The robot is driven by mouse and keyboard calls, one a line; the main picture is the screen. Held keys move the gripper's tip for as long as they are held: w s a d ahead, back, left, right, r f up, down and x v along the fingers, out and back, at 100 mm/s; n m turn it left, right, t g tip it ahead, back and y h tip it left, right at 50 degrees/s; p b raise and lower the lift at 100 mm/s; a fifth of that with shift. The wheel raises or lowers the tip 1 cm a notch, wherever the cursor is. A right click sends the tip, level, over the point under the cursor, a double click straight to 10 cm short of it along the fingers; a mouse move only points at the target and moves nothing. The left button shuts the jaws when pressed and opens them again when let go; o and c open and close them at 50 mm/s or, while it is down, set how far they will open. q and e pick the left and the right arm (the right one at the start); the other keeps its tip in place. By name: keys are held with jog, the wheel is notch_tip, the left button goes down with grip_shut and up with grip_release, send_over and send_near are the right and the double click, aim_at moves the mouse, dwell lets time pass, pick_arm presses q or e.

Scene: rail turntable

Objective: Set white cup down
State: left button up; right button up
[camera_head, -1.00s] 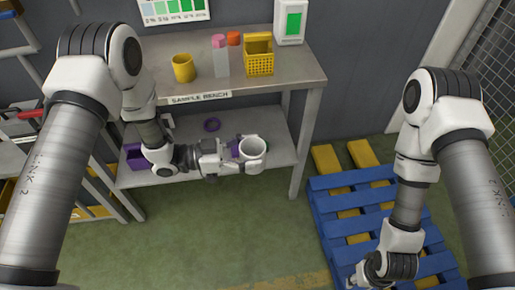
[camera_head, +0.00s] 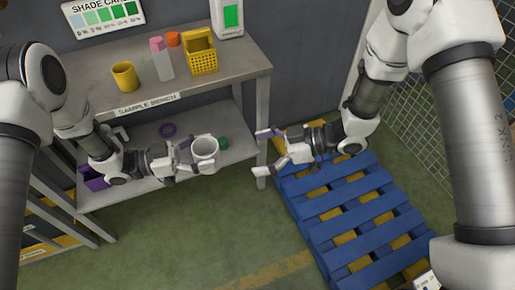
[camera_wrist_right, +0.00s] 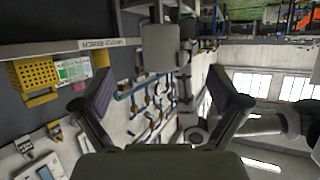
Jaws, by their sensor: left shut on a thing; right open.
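The white cup (camera_head: 205,149) is upright in my left gripper (camera_head: 203,160), which is shut on it. In the head view the cup appears in front of the lower shelf (camera_head: 232,152) of the sample bench; I cannot tell its height above that shelf. My right gripper (camera_head: 278,147) is open and empty, to the right of the bench leg and above the blue pallet. Its two spread fingers also show in the right wrist view (camera_wrist_right: 162,110), with nothing between them.
The bench top (camera_head: 105,98) holds a yellow cup (camera_head: 124,76), a pink-capped bottle (camera_head: 161,60), an orange item (camera_head: 173,39) and a yellow basket (camera_head: 200,55). The blue pallet (camera_head: 345,211) lies right.

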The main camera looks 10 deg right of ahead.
aim_at(216, 158)
jog(key=x, duration=1.2)
jog(key=shift+w+r, duration=0.25)
jog(key=c, duration=1.2)
pick_arm(q)
jog(key=o, duration=1.1)
